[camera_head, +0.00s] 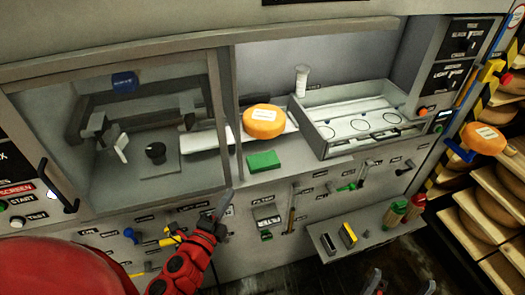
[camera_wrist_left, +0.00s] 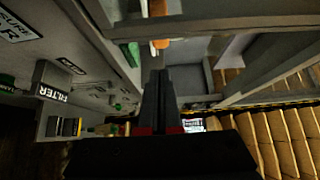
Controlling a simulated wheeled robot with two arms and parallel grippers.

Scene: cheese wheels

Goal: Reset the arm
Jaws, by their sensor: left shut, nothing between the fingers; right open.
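My left arm is red and comes up from the bottom left in the head view. Its gripper (camera_head: 224,204) is shut and empty in front of the machine's lower panel. In the left wrist view the two dark fingers (camera_wrist_left: 159,90) lie together with nothing between them. My right gripper (camera_head: 401,285) shows only as fingertips at the bottom edge of the head view, spread apart. Nothing visible is between them.
An orange cheese wheel (camera_head: 264,121) rests on a white tray behind a green block (camera_head: 263,160). A white-framed tray (camera_head: 358,117) stands to its right. Tools hang on the panel; a small shelf (camera_head: 368,237) juts out below. Cheese racks (camera_head: 487,213) stand at right.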

